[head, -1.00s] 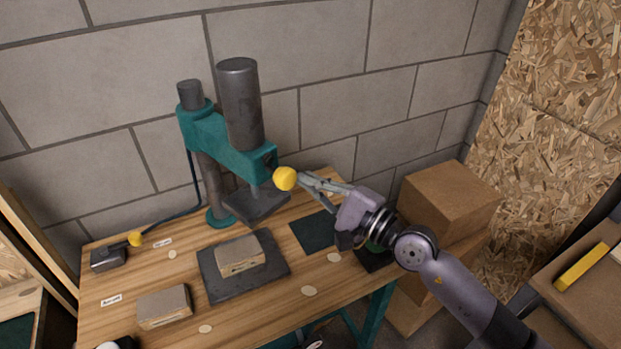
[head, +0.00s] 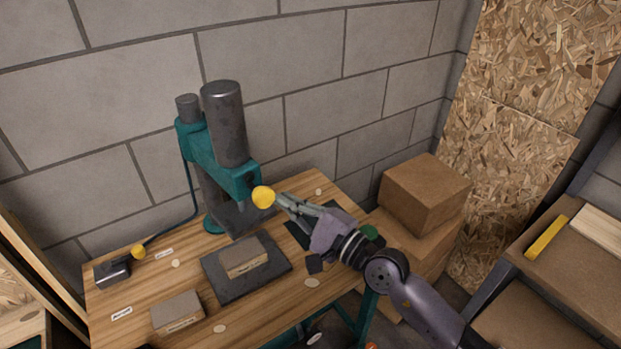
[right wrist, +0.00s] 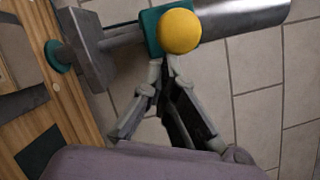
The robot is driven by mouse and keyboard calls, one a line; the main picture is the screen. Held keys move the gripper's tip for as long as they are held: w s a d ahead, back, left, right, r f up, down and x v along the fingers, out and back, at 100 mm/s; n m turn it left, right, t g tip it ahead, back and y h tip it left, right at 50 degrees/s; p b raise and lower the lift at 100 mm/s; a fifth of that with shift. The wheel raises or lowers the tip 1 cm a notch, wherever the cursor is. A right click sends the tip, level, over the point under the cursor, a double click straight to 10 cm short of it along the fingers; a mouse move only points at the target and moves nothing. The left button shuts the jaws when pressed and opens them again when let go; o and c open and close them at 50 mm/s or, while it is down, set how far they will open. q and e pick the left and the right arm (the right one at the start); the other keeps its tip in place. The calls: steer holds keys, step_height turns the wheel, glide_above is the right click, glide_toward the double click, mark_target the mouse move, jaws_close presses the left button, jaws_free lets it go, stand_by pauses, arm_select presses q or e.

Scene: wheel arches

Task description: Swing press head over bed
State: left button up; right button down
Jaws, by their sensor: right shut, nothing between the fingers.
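The press head (head: 224,125) is a dark grey cylinder on a teal arm (head: 235,180) that reaches out from an upright column. A yellow knob (head: 263,197) sticks out of the head's front. A grey plate under the head hangs just behind the bed (head: 215,277), a dark plate on the bench with a brown block (head: 243,258) on it. My right gripper (head: 281,199) is shut and empty, its fingertips against or very close to the knob's right side. In the right wrist view the knob (right wrist: 179,32) sits just beyond the fingertips (right wrist: 171,62). My left gripper is out of view.
A second block (head: 178,312) lies at the bench's front left. A small grey box (head: 112,272) with a yellow ball and cable is at the left. Cardboard boxes (head: 425,192) stand right of the bench. A block wall is close behind the press.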

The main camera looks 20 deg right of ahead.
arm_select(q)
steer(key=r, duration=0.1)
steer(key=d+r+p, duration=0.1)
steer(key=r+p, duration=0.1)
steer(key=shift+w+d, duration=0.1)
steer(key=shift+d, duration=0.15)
arm_select(e)
steer(key=a, duration=0.1)
steer(key=s+a, duration=0.2)
steer(key=a, duration=0.1)
steer(key=shift+s, duration=0.25)
